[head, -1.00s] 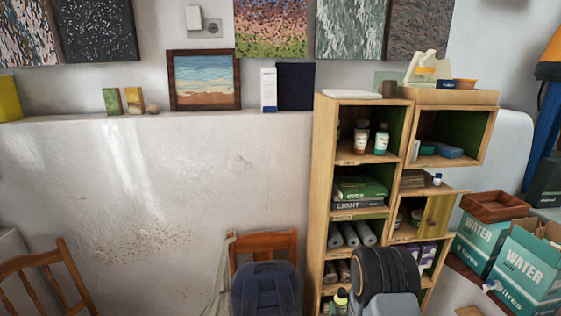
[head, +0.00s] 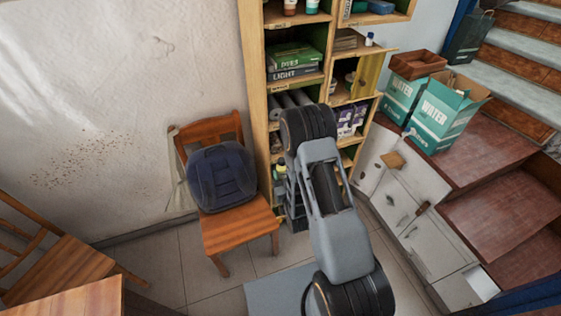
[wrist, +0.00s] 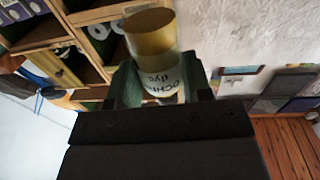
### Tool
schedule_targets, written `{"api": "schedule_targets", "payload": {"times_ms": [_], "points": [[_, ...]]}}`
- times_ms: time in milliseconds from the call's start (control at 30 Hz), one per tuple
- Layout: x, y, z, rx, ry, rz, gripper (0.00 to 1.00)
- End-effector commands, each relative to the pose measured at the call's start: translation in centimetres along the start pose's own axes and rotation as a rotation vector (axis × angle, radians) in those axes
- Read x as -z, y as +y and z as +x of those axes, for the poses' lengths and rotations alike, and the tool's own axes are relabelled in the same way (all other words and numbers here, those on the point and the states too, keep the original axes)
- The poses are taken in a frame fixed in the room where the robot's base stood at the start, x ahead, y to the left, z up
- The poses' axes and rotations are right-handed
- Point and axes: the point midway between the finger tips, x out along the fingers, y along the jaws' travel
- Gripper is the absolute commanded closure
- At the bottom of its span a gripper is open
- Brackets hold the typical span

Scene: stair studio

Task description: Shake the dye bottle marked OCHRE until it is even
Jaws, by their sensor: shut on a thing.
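The OCHRE dye bottle (wrist: 154,50) shows in the wrist view. It has an ochre upper part and a pale label with dark letters reading "OCHRE dye", partly cut off by a finger. My gripper (wrist: 160,85) is shut on it, with one green finger on each side. The picture there is tilted, so I cannot tell how the bottle leans in the room. In the head view my own arm stands in front of the shelf, and the gripper and bottle are hidden behind it.
A wooden shelf unit (head: 252,80) with books, rolls and bottles stands behind my arm. A chair (head: 240,232) with a dark blue backpack (head: 221,177) stands to its left. Water boxes (head: 440,115) sit on the brown steps (head: 478,152) at right, above white drawers (head: 405,205).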

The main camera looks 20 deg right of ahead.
Motion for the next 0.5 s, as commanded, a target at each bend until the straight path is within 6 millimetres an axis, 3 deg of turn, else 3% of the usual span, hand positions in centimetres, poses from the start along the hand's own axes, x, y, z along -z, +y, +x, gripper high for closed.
{"api": "schedule_targets", "payload": {"times_ms": [133, 500], "points": [[-0.3, 0.0, 0.0, 0.0, -0.001, 0.0, 0.83], [-10.0, 0.0, -0.1, 0.0, -0.001, 0.0, 0.83]]}}
